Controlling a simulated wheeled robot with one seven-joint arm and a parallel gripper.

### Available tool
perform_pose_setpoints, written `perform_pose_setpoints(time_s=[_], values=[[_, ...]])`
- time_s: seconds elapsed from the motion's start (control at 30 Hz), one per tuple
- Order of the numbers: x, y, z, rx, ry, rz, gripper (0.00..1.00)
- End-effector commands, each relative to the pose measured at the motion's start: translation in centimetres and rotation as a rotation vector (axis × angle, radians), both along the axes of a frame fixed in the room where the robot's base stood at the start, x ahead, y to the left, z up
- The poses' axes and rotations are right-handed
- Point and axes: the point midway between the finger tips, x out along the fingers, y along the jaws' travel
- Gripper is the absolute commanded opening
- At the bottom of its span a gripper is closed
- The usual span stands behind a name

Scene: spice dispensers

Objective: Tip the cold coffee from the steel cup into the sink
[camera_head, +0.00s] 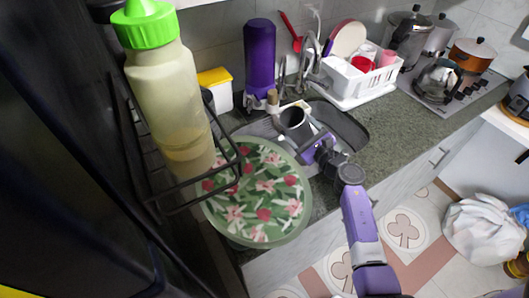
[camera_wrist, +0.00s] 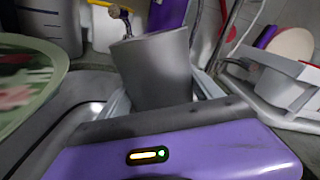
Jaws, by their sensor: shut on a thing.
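My gripper (camera_head: 308,143) is shut on the steel cup (camera_head: 299,131), a plain grey cup with a dark mouth. It holds the cup over the left part of the sink (camera_head: 345,122). The cup leans a little, with its mouth still facing mostly upward. In the wrist view the cup (camera_wrist: 158,72) stands just beyond the purple gripper body, which hides its lower part. The coffee inside cannot be made out.
A round floral tray (camera_head: 258,205) lies left of the sink. A faucet (camera_head: 312,62) and a purple bottle (camera_head: 259,55) stand behind it. A white dish rack (camera_head: 352,88) is to the right. A green-capped bottle (camera_head: 165,85) is in the near left foreground.

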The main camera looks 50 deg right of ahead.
Motion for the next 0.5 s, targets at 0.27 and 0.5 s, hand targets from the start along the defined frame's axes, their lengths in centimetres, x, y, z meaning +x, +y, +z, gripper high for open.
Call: perform_pose_setpoints(time_s=[0.27, 0.5], values=[[0.3, 0.9, -0.5, -0.129, 0.046, 0.000, 0.17], [0.5, 1.3, -0.8, -0.242, 0.087, 0.000, 0.17]])
